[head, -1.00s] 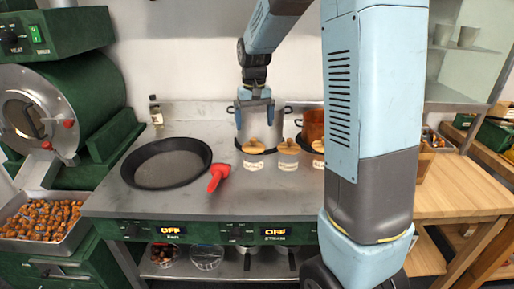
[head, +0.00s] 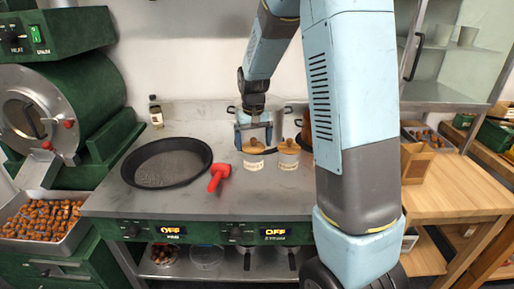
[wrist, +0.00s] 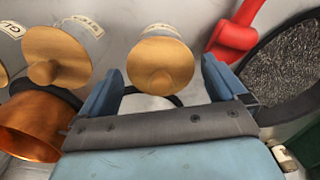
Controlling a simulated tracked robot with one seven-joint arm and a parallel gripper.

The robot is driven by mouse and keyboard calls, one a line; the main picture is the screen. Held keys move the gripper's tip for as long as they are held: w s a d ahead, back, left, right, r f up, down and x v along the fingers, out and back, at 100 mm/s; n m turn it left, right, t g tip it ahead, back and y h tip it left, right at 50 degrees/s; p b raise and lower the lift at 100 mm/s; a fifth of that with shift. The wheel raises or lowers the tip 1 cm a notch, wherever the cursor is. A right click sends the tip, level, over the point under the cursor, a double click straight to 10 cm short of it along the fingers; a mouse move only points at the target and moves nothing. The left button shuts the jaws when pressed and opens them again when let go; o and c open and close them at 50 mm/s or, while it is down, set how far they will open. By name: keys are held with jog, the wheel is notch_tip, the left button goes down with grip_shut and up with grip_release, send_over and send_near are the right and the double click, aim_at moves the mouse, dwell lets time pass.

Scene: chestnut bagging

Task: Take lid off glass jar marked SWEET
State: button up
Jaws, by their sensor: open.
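Glass jars with round wooden lids and white labels stand in a row on the metal counter. The left jar's lid (head: 254,147) and the middle jar's lid (head: 289,147) show in the head view; my arm hides the rest of the row. My gripper (head: 254,139) is open and empty, behind and above the left jar. In the wrist view that jar's knobbed lid (wrist: 160,62) lies between and beyond the open fingers, apart from them.
A black pan (head: 166,163) and a red-handled thing (head: 218,174) lie left of the jars. A copper pot (wrist: 40,125) shows in the wrist view. The counter front (head: 240,202) is clear.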

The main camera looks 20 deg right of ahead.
jog(key=shift+c, duration=0.5)
jog(key=c, duration=0.7)
jog(key=shift+r, duration=0.15)
